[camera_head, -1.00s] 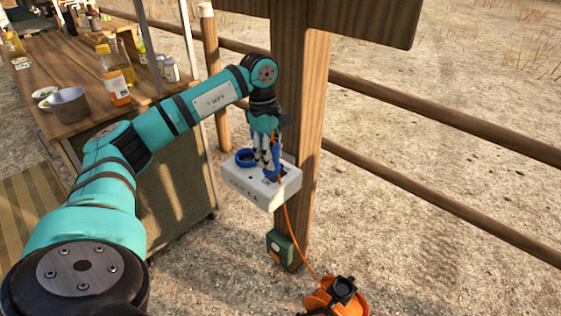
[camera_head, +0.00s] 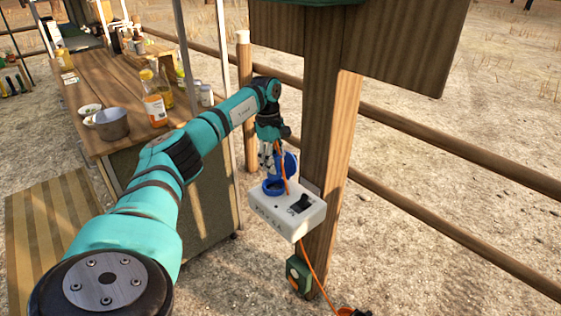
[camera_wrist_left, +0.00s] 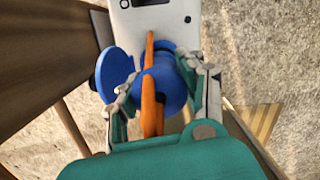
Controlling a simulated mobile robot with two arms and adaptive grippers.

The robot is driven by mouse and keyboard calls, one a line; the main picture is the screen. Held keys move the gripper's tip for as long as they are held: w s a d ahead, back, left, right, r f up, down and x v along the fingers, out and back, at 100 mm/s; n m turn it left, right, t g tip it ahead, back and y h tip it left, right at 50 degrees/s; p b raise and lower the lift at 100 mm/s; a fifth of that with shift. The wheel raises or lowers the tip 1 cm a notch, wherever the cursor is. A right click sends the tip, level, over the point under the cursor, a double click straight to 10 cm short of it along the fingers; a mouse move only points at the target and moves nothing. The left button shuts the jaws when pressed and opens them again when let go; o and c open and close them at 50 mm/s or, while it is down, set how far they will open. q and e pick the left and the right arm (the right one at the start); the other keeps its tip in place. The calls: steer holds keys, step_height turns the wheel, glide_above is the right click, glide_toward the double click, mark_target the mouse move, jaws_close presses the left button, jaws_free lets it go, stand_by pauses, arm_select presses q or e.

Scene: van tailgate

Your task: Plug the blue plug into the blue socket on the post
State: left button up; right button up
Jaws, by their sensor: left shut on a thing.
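The white socket box (camera_head: 295,220) is fixed to the wooden post (camera_head: 325,120). Its blue socket (camera_head: 273,188) is on top at the left, with a round blue lid (camera_head: 289,164) standing open on the post side; the lid shows in the left wrist view (camera_wrist_left: 112,73). My left gripper (camera_head: 268,163) is directly above the socket, pointing down. It is shut on the blue plug (camera_wrist_left: 174,92), with the orange cable (camera_wrist_left: 150,100) running from it. The plug's front end is hidden, so I cannot tell whether it touches or enters the socket. My right gripper is not in view.
A black part (camera_head: 301,203) is on the box's right side. A green box (camera_head: 299,274) is low on the post. The wooden counter (camera_head: 110,145) with bowls and bottles is at left. Fence rails (camera_head: 420,140) run behind the post at right.

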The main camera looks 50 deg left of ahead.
arm_select(q)
steer(key=shift+a, duration=0.25)
stand_by(0.3)
steer(key=shift+f+b, duration=0.35)
steer(key=shift+f, duration=0.7)
steer(key=shift+p, duration=0.4)
steer(key=shift+f, duration=0.15)
steer(key=shift+f+b, duration=0.65)
steer(key=shift+f, duration=0.8)
